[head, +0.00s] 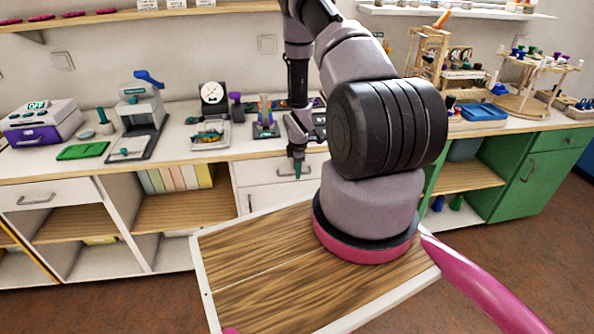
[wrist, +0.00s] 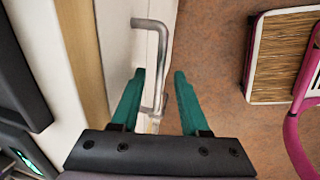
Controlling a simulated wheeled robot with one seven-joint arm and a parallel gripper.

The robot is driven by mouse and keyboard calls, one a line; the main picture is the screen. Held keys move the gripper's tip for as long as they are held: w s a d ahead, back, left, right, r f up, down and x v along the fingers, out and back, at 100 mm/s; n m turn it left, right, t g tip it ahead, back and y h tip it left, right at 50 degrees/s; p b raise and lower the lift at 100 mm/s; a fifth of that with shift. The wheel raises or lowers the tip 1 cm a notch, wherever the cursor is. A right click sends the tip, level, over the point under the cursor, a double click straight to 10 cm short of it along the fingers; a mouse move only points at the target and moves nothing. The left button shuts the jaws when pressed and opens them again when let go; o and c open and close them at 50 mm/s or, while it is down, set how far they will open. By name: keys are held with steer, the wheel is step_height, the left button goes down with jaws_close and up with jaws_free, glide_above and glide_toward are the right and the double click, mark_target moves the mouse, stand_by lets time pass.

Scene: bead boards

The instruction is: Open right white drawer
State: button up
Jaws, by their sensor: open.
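The right white drawer (head: 258,171) is in the white counter, left of my arm in the head view, and it looks closed. Its grey bar handle (wrist: 161,55) shows clearly in the wrist view, running lengthwise. My gripper (head: 298,172) is in front of this drawer. In the wrist view my gripper (wrist: 159,74) is open, with one green finger on each side of the handle's lower part. I see no firm contact between fingers and handle. My gripper partly hides the handle in the head view.
Another white drawer (head: 60,192) with a handle is at the far left. A white cupboard door (head: 262,198) lies below the right white drawer. The wooden counter top (head: 190,152) above holds several devices. A green cabinet (head: 540,172) stands right. Brown floor (wrist: 215,50) is open in front.

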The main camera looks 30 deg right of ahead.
steer(key=shift+f, duration=0.2)
jaws_close()
stand_by(1.4)
